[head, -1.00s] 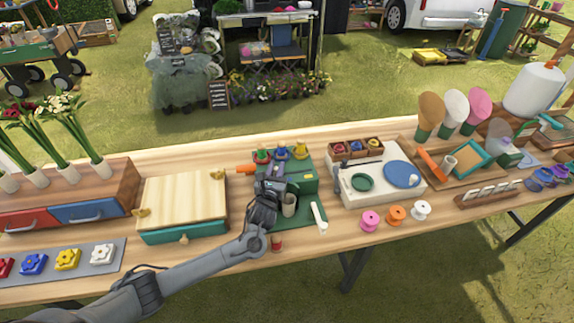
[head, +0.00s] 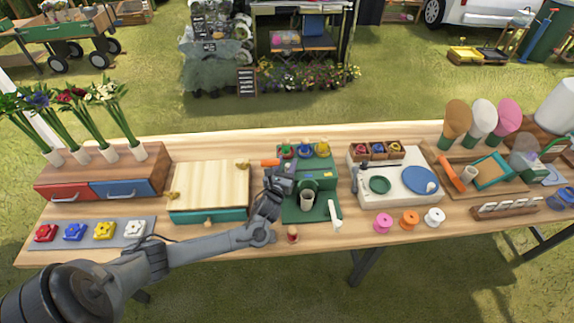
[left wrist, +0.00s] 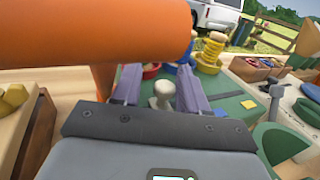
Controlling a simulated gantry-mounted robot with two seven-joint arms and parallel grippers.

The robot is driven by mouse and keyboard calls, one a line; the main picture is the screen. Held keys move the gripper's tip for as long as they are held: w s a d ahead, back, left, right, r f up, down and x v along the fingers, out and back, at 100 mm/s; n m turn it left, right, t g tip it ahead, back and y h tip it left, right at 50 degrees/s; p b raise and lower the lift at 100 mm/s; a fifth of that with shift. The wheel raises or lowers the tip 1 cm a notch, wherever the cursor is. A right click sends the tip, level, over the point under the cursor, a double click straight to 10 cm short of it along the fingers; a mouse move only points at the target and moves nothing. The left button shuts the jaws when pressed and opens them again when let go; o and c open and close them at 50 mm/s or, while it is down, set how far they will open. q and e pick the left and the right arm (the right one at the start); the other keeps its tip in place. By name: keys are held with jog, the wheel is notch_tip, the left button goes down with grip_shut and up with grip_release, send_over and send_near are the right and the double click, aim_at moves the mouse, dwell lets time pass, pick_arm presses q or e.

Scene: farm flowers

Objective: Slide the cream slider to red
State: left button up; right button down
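The cream slider knob (left wrist: 163,92) shows in the left wrist view on the green box (left wrist: 235,105). My left gripper (left wrist: 160,88) is open, its purple fingers on either side of the knob with a gap showing; I cannot tell whether either touches it. My gripper (head: 284,178) covers the box's left front and hides the knob there. My right gripper is out of view.
A large orange handle (left wrist: 90,32) crosses the upper left of the wrist view, close to the camera. A wooden-lidded box (head: 208,188) stands left, a cream board (head: 405,183) right.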

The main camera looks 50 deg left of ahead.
pick_arm(q)
jog(key=shift+d+f, duration=0.1)
jog(key=shift+s+d, duration=0.1)
jog(key=p+v, duration=0.2)
jog(key=v, duration=0.8)
jog(key=shift+s, duration=0.2)
